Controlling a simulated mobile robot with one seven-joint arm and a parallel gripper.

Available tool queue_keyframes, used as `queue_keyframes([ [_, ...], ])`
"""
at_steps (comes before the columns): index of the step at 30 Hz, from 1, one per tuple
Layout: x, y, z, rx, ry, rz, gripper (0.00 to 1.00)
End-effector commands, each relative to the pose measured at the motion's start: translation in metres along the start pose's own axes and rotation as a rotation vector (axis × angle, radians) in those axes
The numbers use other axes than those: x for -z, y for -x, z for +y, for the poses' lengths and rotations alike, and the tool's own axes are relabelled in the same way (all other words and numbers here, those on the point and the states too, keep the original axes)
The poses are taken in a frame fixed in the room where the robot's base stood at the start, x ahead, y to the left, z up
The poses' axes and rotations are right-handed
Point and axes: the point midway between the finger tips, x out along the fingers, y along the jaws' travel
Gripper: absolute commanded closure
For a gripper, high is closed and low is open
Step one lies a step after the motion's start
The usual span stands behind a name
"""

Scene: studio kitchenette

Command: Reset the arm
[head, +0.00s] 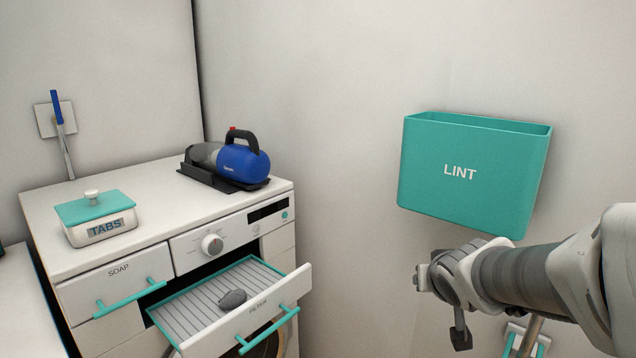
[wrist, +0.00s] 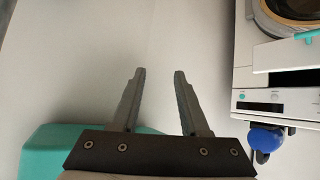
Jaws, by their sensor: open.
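My gripper (wrist: 158,75) shows in the wrist view with its two fingers apart and nothing between them. In the head view my arm reaches in from the right, with the gripper end (head: 422,278) below the teal LINT bin (head: 425,190) and right of the washer, apart from both. The gripper points away from the drawer in neither view clearly; its fingers are hard to make out in the head view.
The washer (head: 150,200) has its filter drawer (head: 245,318) pulled out, with a grey lint lump (head: 232,299) in it. A blue handheld vacuum (head: 243,163) and a TABS box (head: 97,222) stand on top. A blue-handled brush (head: 57,108) hangs on the wall.

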Motion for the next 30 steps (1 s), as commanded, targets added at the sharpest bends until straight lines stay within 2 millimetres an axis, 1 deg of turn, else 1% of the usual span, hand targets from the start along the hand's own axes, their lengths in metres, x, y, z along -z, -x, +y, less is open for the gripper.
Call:
queue_keyframes([
  [1, -0.003, 0.019, 0.002, -0.023, 0.004, -0.016, 0.55],
  [5, -0.026, 0.062, 0.005, -0.057, 0.005, -0.100, 0.55],
  [6, -0.035, 0.075, 0.004, -0.057, 0.005, -0.130, 0.55],
  [8, -0.049, 0.094, 0.001, -0.048, 0.006, -0.174, 0.55],
  [9, -0.059, 0.106, -0.002, -0.037, 0.009, -0.203, 0.55],
  [12, -0.082, 0.133, -0.011, 0.006, 0.017, -0.270, 0.55],
  [18, -0.127, 0.182, -0.035, 0.136, 0.052, -0.384, 0.55],
  [19, -0.121, 0.190, -0.035, 0.144, 0.056, -0.393, 0.55],
  [21, -0.104, 0.201, -0.033, 0.136, 0.055, -0.394, 0.55],
  [23, -0.094, 0.208, -0.032, 0.135, 0.054, -0.394, 0.55],
  [30, -0.051, 0.243, -0.028, 0.133, 0.053, -0.393, 0.55],
])
